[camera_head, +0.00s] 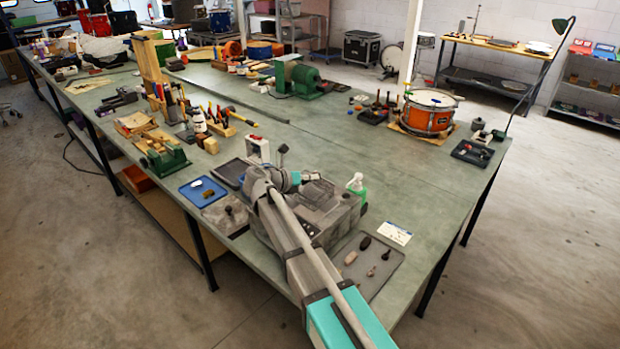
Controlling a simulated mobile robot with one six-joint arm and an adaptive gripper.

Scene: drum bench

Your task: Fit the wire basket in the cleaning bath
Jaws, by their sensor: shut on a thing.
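The cleaning bath (338,212) is a grey boxy unit near the front of the green bench. My arm crosses in front of it and hides its left part. My gripper (312,184) is low over the far side of the bath, just past the teal wrist joint. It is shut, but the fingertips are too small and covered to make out. The wire basket cannot be told apart from the grey bath and gripper. Its tilt and whether it touches the bath rim cannot be seen.
A dark tray (384,278) with several small parts lies in front, and a white card (394,234) lies right. A blue tray (202,191) is at left. Bench is clear toward the orange drum (427,120).

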